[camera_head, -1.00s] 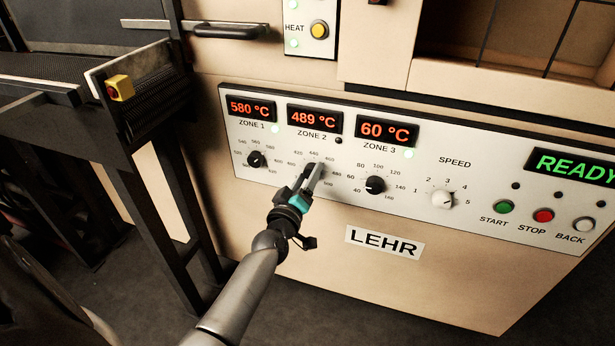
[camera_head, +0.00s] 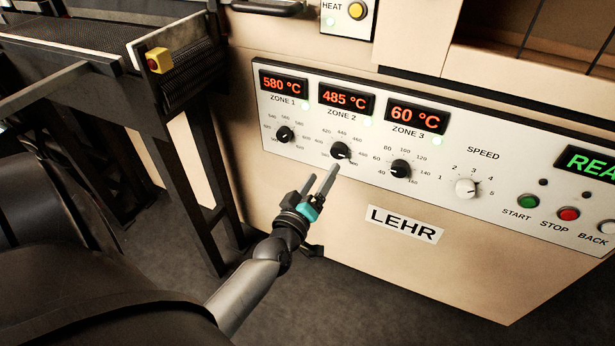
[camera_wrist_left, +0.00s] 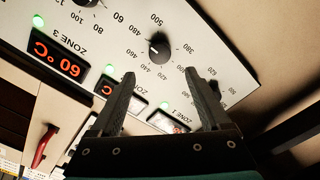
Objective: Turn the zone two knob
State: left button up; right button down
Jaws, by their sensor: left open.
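The zone two knob (camera_head: 341,150) is black and round, under a red display (camera_head: 346,99) reading 485 °C, in the middle of the three zones. It also shows in the left wrist view (camera_wrist_left: 160,46), just beyond the fingertips. My left gripper (camera_head: 322,174) is open and empty, in front of and below the knob in the head view. Its two dark fingers (camera_wrist_left: 159,74) are apart in the wrist view, with the knob between their lines and not gripped. A small lamp beside the zone two display is lit green.
The zone one knob (camera_head: 285,134) and zone three knob (camera_head: 400,169) sit on either side. The white speed knob (camera_head: 466,188) and the start (camera_head: 528,201) and stop (camera_head: 569,214) buttons are farther right. A dark conveyor frame (camera_head: 205,150) stands at the left.

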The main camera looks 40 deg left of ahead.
pick_arm(q)
jog(key=p+v, duration=0.1)
jog(key=v, duration=0.6)
pick_arm(e)
jog(key=f, duration=0.1)
jog(key=s+f, duration=0.1)
jog(key=f, duration=0.1)
jog(key=shift+s+d+f+g, duration=0.15)
jog(key=shift+s+f+g, duration=0.1)
jog(key=shift+g, duration=0.05)
pick_arm(q)
jog(key=shift+w, duration=0.1)
